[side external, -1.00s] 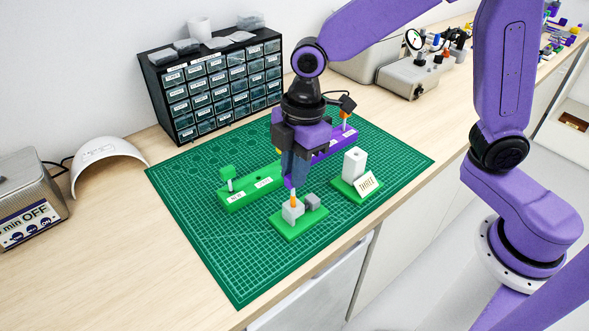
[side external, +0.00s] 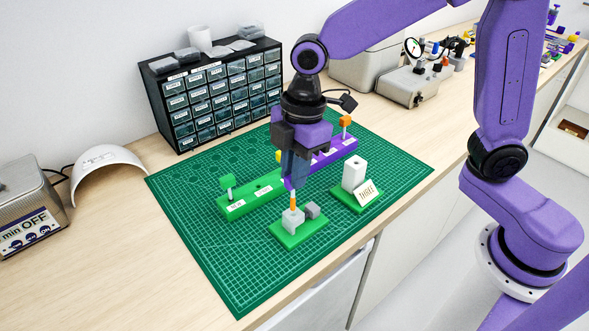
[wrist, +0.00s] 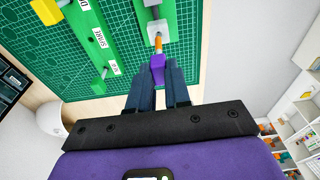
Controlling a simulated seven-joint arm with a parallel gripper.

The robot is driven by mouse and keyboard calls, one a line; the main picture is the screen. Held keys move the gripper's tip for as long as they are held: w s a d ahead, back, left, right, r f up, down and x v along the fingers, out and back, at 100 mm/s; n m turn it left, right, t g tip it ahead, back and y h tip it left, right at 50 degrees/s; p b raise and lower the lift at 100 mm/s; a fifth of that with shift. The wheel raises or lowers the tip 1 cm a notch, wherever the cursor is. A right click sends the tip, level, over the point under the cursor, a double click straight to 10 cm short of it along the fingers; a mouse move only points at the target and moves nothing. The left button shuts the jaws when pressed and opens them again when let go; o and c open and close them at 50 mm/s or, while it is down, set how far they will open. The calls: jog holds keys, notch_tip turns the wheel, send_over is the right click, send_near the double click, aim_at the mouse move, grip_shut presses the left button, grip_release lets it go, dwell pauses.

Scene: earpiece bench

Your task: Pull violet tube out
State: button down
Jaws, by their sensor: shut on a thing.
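My gripper (side external: 289,183) points down over the near part of the green mat. In the wrist view its two dark fingers (wrist: 158,84) are shut on the violet tube (wrist: 157,69). Only a short violet part shows between the fingertips; it also shows in the side view (side external: 288,185). An orange tip (wrist: 158,43) extends from the violet part to a light grey block (side external: 292,218) on a small green base (side external: 297,236). The tip meets the top of the block. I cannot tell how deep it sits.
A green rail (side external: 250,196) and a violet rail (side external: 335,150) lie behind the gripper. A white block (side external: 353,171) with a label stands to the right. A smaller grey block (side external: 312,211) is beside the held tube. The mat's near left area is clear.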

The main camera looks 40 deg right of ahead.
jog(key=shift+r, duration=2.95)
